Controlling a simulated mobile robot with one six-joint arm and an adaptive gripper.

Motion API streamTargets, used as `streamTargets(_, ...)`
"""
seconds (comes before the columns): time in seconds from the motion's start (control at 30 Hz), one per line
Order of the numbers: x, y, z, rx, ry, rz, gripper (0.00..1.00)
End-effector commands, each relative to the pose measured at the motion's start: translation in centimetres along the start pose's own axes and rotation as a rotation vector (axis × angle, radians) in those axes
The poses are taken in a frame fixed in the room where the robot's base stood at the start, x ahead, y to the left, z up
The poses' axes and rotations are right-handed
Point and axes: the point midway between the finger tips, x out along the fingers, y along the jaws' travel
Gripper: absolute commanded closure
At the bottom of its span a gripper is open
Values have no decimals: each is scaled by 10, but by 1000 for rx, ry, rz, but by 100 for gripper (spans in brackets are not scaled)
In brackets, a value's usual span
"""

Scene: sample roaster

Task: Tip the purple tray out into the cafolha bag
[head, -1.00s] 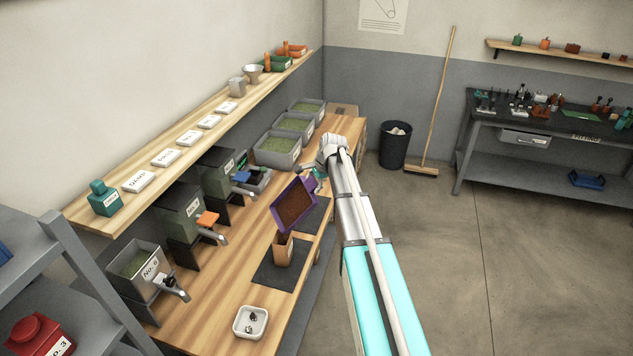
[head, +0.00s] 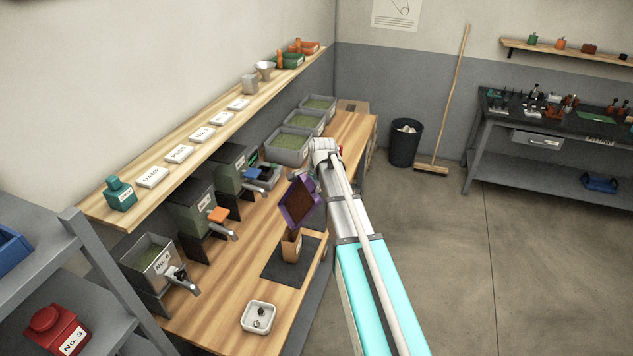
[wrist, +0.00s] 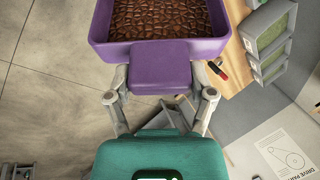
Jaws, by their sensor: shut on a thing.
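The purple tray (head: 283,203) is held tilted steeply, its brown bean-filled face showing in the head view. My gripper (wrist: 161,84) is shut on the purple block at the tray's end, one finger on each side. The wrist view shows brown beans inside the tray (wrist: 162,51). A small open brown bag (head: 291,247), which I take for the cafolha bag, stands upright on a dark mat on the bench. The tray's lowest corner is just above the bag's mouth. The bag's label is not readable, and its inside is mostly hidden.
A white dish (head: 258,317) with small dark items sits nearer on the bench. Machines with levers (head: 193,210) line the wall side beneath a shelf (head: 190,140). Grey bins (head: 290,148) stand farther back. Open floor (head: 460,250) lies to the right.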

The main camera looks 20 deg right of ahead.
Motion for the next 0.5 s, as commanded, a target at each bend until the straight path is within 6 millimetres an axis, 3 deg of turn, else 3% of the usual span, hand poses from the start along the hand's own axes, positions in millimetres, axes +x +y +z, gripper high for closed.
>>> streamTargets(0.5, -6, 2, 26, -43, 106, -17, 87)
